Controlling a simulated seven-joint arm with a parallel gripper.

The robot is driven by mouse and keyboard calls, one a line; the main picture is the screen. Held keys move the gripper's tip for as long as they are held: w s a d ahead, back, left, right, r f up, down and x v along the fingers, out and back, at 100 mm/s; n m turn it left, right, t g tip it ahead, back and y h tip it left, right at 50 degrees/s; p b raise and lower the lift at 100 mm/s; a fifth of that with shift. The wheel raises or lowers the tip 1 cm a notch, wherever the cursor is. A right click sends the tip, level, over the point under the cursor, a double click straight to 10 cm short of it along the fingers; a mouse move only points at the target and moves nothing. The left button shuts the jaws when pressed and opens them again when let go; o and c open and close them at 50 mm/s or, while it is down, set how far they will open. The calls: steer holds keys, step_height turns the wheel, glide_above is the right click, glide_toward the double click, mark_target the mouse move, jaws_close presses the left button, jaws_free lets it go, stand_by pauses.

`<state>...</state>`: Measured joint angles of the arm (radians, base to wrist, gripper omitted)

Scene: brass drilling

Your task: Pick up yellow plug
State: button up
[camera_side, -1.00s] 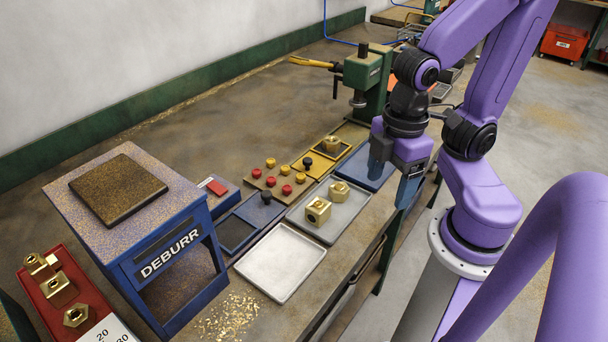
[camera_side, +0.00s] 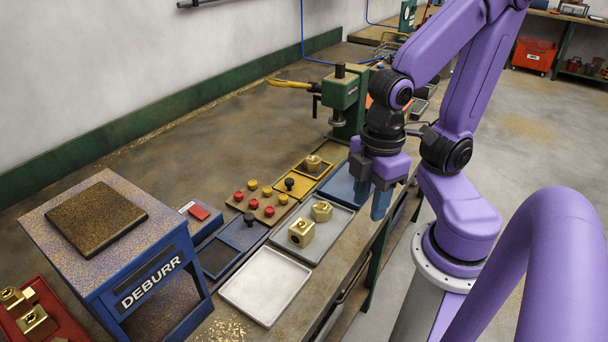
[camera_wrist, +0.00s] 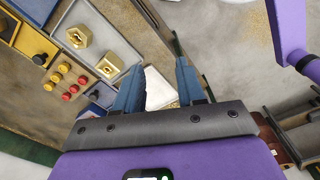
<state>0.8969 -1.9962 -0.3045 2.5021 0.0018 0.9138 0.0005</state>
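Several small round plugs stand on a tan board (camera_side: 246,206). Its yellow plugs (camera_side: 267,191) form the row farther from the camera, with red plugs (camera_side: 253,203) in front. In the wrist view the yellow plugs (camera_wrist: 65,67) are at the left, beside red ones. My gripper (camera_side: 371,203) is to the right of the board, past the grey tray, above the bench's front side. The wrist view shows my gripper (camera_wrist: 160,66) open, its two blue fingers apart and nothing between them. It is well away from the plugs.
A grey tray (camera_side: 327,236) with two brass blocks lies between the plugs and my gripper. An empty light tray (camera_side: 265,287) is nearer the camera. The blue DEBURR stand (camera_side: 160,282) rises at the left, and a green press (camera_side: 347,95) stands behind.

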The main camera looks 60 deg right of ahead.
steer(key=m, duration=3.4)
glide_above(283, 196)
steer(key=f, duration=1.1)
steer(key=shift+s+f, duration=0.2)
steer(key=shift+s, duration=0.05)
steer(key=shift+w+a+f, duration=0.1)
steer(key=shift+f, duration=1.25)
steer(key=shift+w+f, duration=0.1)
steer(key=shift+f, duration=1.2)
